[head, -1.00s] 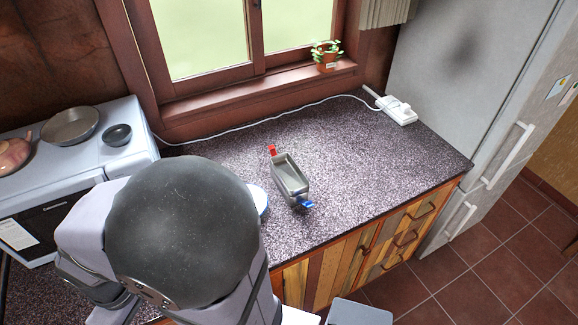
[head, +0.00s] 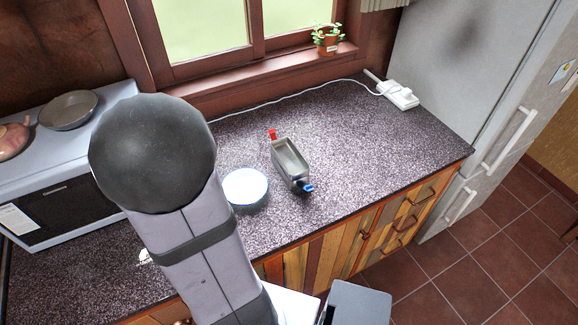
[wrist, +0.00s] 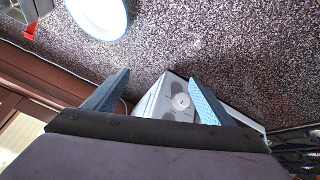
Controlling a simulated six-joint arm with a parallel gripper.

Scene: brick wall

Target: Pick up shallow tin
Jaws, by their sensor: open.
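In the wrist view this tin (wrist: 98,14) is at the upper left, cut by the top edge. My gripper (wrist: 157,84) shows two blue fingers spread apart with nothing held. The tin lies beyond the fingertips, not between them. In the head view my arm hides the gripper.
A deeper rectangular metal pan (head: 291,163) with red and blue ends stands close right of the tin. A white oven (head: 62,215) with a pan (head: 68,110) is at left. A power strip (head: 398,95) lies back right. The counter's right part is clear.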

